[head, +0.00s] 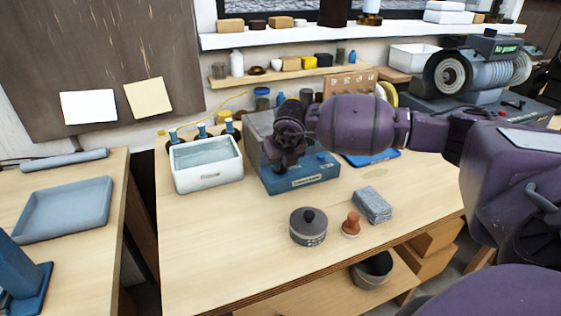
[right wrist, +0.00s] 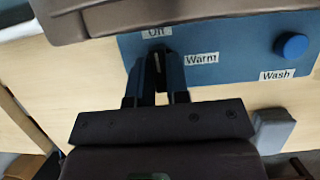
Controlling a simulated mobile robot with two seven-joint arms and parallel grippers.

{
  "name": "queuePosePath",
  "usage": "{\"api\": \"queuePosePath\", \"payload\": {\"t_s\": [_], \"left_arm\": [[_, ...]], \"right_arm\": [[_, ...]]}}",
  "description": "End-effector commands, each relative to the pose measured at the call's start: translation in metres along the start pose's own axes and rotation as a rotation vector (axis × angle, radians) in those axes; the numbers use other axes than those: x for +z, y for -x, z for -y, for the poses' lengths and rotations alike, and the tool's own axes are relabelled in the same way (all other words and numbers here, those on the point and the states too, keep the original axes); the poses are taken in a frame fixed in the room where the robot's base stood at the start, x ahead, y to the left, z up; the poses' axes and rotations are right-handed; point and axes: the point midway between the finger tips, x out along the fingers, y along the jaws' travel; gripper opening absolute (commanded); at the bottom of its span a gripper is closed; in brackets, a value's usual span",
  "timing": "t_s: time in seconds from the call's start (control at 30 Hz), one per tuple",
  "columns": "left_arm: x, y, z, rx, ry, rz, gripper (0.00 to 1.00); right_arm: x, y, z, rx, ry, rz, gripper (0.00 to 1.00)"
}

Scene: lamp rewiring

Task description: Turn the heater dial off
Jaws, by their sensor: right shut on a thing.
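The heater is a blue box with a grey body (head: 300,180), standing on the wooden bench at the back middle. My right gripper (head: 287,163) reaches down over its top from the right. In the right wrist view my right gripper (right wrist: 157,62) is shut on the heater dial, which is mostly hidden between the fingers. The "Off" label (right wrist: 157,33) lies just beyond the fingertips, and the "Warm" label (right wrist: 202,58) is to their right. I cannot tell which label the dial points to. A round blue knob (right wrist: 291,46) sits near the "Wash" label (right wrist: 277,75).
A white basin (head: 207,178) stands close left of the heater. A lidded grey pot (head: 308,228), a reddish knobbed stamp (head: 351,226) and a grey block (head: 372,205) stand in front. A shelf (head: 260,77) runs behind. The bench's front left is clear.

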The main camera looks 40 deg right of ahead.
Motion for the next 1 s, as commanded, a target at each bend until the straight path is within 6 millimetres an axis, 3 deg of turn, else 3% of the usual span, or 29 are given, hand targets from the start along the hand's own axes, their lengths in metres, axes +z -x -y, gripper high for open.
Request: {"api": "queuePosePath", "payload": {"t_s": [0.03, 0.2, 0.57, 1.0], "left_arm": [[0.000, 0.000, 0.000, 0.000, 0.000, 0.001, 0.58], [0.002, -0.001, 0.000, 0.000, 0.000, 0.005, 0.58], [0.001, 0.000, 0.000, 0.000, 0.000, 0.003, 0.58], [-0.006, 0.004, 0.002, -0.002, 0.000, -0.005, 0.58]], "right_arm": [[0.001, 0.001, 0.000, 0.000, 0.001, 0.003, 0.17], [0.001, 0.001, 0.000, 0.000, 0.001, 0.002, 0.41], [0.001, 0.006, 0.000, 0.000, 0.000, 0.002, 0.41], [0.001, 0.079, 0.000, 0.000, 0.001, 0.005, 0.41]]}}
